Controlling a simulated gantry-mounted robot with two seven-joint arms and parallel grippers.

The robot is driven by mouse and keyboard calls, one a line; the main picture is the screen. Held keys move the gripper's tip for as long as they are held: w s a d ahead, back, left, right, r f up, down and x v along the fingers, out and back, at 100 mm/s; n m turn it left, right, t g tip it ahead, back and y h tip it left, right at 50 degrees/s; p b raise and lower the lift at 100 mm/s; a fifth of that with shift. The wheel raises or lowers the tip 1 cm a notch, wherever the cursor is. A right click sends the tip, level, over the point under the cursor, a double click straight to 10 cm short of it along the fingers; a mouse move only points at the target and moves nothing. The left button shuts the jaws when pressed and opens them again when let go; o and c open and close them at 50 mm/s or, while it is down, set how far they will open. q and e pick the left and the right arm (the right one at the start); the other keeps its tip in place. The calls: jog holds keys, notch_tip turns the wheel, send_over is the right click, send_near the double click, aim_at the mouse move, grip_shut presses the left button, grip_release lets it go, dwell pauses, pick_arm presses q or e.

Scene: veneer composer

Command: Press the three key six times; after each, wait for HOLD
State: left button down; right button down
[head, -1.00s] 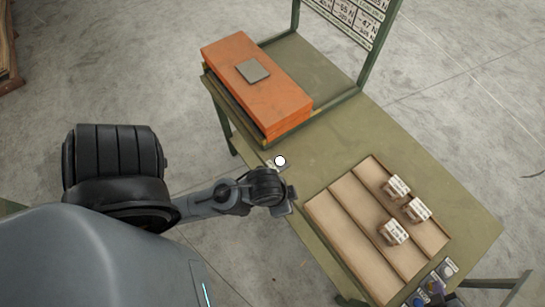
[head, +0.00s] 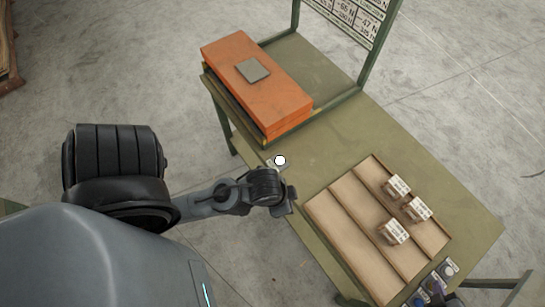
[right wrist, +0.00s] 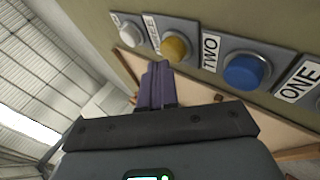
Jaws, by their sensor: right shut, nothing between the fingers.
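The three key is the yellow button (right wrist: 175,48) beside a partly hidden label ending in "EE" in the right wrist view. My right gripper (right wrist: 159,68) is shut and empty, its purple fingertips close to the yellow button; I cannot tell whether they touch. In the head view the right gripper (head: 437,291) is a small dark shape over the key row at the lower right, where the yellow key is hidden. My left arm's end (head: 280,197) is beside the bench's near edge, and its fingers are not clear. No HOLD sign is readable.
A blue button (right wrist: 243,70) labelled TWO and a white button (right wrist: 130,34) flank the yellow one. A wooden tray (head: 338,232) holds labelled blocks (head: 395,232). A round white disc (head: 280,160) is near the bench's edge. An orange stack (head: 285,105) stands at the back left.

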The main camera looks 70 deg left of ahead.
jog(key=shift+f+b, duration=0.35)
jog(key=shift+f, duration=0.05)
dwell(0.4)
jog(key=shift+r, duration=0.15)
jog(key=shift+r+p, duration=0.6)
jog(key=shift+p, duration=0.1)
jog(key=shift+r, duration=0.1)
notch_tip(320, 180, up, 5)
jog(key=p, duration=0.4)
dwell(0.4)
